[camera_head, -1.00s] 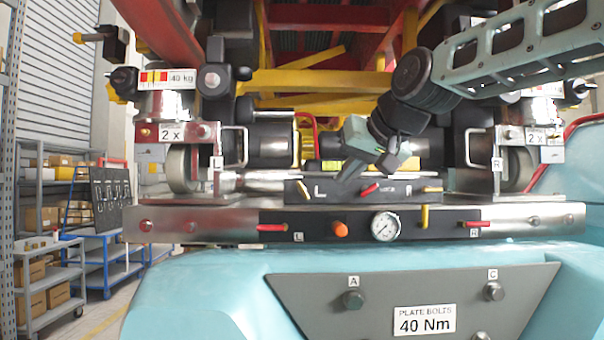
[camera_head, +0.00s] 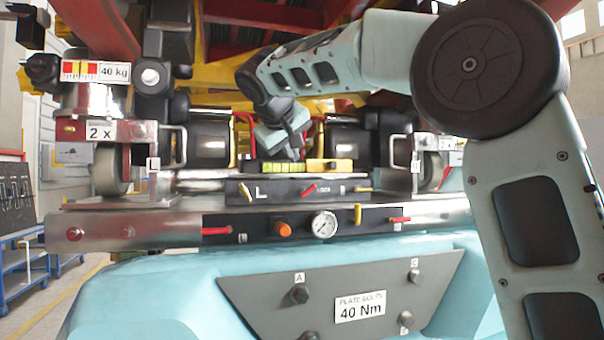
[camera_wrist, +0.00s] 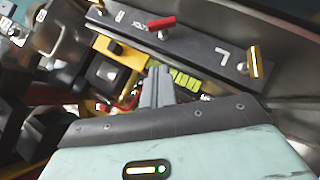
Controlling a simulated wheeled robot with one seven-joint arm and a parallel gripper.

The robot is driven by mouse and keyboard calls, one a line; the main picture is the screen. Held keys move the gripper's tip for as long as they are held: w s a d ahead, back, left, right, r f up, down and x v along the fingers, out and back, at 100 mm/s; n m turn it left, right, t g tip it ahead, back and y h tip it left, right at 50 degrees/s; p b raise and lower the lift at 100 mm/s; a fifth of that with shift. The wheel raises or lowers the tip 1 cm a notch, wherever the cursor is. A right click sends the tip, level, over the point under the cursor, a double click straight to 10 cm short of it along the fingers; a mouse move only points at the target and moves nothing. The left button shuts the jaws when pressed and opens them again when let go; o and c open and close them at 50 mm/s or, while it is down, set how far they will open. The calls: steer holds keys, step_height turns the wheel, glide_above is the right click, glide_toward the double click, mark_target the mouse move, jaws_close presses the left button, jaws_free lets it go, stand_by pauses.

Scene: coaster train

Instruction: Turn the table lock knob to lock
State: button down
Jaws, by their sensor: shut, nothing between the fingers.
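A black panel (camera_head: 340,189) marked L and R stands on the metal table. At its middle is a red-handled knob (camera_head: 309,190) beside small lettering I cannot fully read; its handle tilts up to the right. It also shows in the wrist view (camera_wrist: 162,22). Yellow levers stand at the panel's left end (camera_head: 245,190) and right end (camera_head: 360,187). My gripper (camera_head: 293,153) is above and behind this panel, apart from the red knob. In the wrist view my gripper (camera_wrist: 161,73) has its fingers together and empty, in front of a yellow-green block row (camera_wrist: 186,80).
A lower black strip carries an orange knob (camera_head: 284,229), a gauge (camera_head: 324,225) and red levers (camera_head: 215,231) (camera_head: 399,219). Wheel brackets (camera_head: 110,165) flank the table. Red and yellow beams (camera_head: 225,75) hang above. A blue cart (camera_head: 25,265) stands at far left.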

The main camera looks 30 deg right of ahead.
mark_target(309, 186)
steer(key=d+f, duration=0.1)
steer(key=w+d+f+p, duration=0.1)
steer(key=d+f, duration=0.1)
steer(key=w+d+f+p, duration=0.1)
steer(key=shift+d+f, duration=0.25)
steer(key=shift+f, duration=0.05)
steer(key=shift+s+d+f, duration=0.1)
steer(key=shift+d+f, duration=0.25)
steer(key=shift+f, duration=0.25)
